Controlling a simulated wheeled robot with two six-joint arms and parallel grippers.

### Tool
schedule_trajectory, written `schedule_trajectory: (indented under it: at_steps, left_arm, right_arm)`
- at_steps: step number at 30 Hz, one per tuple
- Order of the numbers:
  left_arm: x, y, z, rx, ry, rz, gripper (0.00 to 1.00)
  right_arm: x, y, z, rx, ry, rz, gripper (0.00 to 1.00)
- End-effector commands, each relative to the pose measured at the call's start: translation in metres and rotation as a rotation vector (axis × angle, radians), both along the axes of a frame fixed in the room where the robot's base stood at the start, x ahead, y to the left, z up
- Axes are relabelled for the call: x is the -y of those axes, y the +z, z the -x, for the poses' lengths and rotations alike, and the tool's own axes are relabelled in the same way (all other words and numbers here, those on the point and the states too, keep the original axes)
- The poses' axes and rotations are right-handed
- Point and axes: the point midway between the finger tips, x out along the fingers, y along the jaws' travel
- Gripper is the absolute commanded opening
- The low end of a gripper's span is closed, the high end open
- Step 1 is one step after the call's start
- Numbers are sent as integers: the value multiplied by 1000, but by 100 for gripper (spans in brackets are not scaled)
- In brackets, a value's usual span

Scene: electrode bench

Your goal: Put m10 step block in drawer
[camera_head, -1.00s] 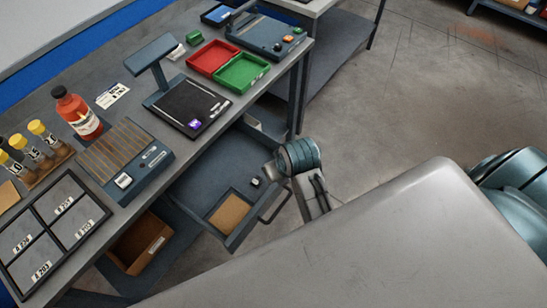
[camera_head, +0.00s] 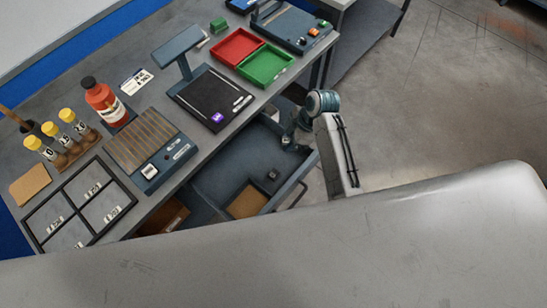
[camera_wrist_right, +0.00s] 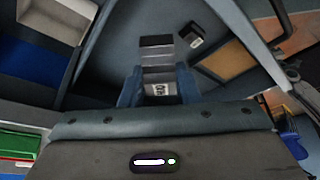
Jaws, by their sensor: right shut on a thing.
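The m10 step block (camera_wrist_right: 158,78) is a grey metal stepped piece with a marked face. In the right wrist view it sits between the two blue fingers of my right gripper (camera_wrist_right: 158,88), which is shut on it. In the head view my right gripper (camera_head: 287,143) is small, over the right part of the open drawer (camera_head: 228,172); the block is too small to make out there. The wrist view shows the drawer floor (camera_wrist_right: 115,60) behind the block. I cannot tell how high the block is above it. My left gripper is not in view.
A small dark block (camera_head: 272,175) and a tan pad (camera_head: 247,203) lie in the drawer. The drawer's front handle (camera_head: 291,197) sticks out beside my right forearm. Above, the bench holds a black scale (camera_head: 210,97), red tray (camera_head: 235,47) and green tray (camera_head: 265,63).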

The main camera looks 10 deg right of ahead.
Motion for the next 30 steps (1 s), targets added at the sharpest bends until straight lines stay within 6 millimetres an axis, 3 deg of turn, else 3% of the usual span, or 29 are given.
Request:
schedule_trajectory:
  at_steps: [9, 21, 30]
  left_arm:
    - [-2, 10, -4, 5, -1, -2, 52]
    - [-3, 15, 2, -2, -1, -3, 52]
    - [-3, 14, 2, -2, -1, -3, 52]
  right_arm:
    - [-1, -48, 0, -3, 27, 1, 0]
    - [-1, -95, -1, -1, 25, 1, 0]
    - [-1, -99, -1, 1, 26, 1, 0]
